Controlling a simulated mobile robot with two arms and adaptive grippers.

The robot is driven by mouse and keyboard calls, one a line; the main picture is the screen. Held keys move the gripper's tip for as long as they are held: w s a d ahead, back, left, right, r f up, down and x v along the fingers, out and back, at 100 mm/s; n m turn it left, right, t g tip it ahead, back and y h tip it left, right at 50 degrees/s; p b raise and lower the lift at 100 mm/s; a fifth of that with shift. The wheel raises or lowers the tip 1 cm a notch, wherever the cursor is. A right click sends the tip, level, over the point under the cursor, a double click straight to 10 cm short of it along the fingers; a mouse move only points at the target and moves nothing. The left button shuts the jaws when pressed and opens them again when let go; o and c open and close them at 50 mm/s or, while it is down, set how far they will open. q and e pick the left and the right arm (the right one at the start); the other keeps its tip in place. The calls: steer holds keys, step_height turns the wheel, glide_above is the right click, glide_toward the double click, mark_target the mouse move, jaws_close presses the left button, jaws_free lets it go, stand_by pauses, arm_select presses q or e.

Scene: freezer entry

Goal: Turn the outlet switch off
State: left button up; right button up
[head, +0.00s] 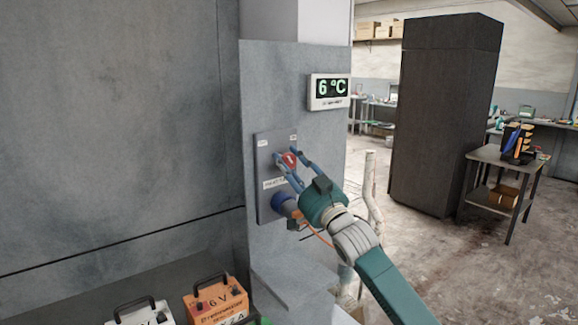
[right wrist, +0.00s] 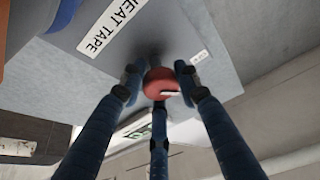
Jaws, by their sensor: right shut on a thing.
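The outlet switch is a red round knob (head: 289,160) on a grey wall panel (head: 265,160). In the right wrist view the knob (right wrist: 158,80) shows a small white mark, pointing toward the right of the picture. My right gripper (head: 286,155) has its blue fingers around the knob and is shut on it. In the right wrist view its fingers (right wrist: 158,82) stand on both sides of the knob, with a third below. A white HEAT TAPE label (right wrist: 115,27) is beside it. A blue socket (head: 283,203) sits low on the panel. My left gripper is out of view.
A display (head: 329,92) reading 6 °C hangs above the panel. An orange 6 V box (head: 216,302) and a white box (head: 146,315) stand at lower left. A dark cabinet (head: 440,120) and a small table (head: 503,155) stand at right, with open floor before them.

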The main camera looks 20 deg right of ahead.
steer(key=shift+d+r+n+y, duration=0.15)
steer(key=shift+n+y, duration=0.85)
steer(key=shift+n, duration=0.7)
steer(key=o, duration=1.1)
steer(key=shift+o, duration=0.2)
steer(key=shift+s, duration=0.1)
steer(key=shift+s+f+g, duration=0.25)
steer(key=shift+f+g, duration=0.05)
steer(key=v, duration=1.1)
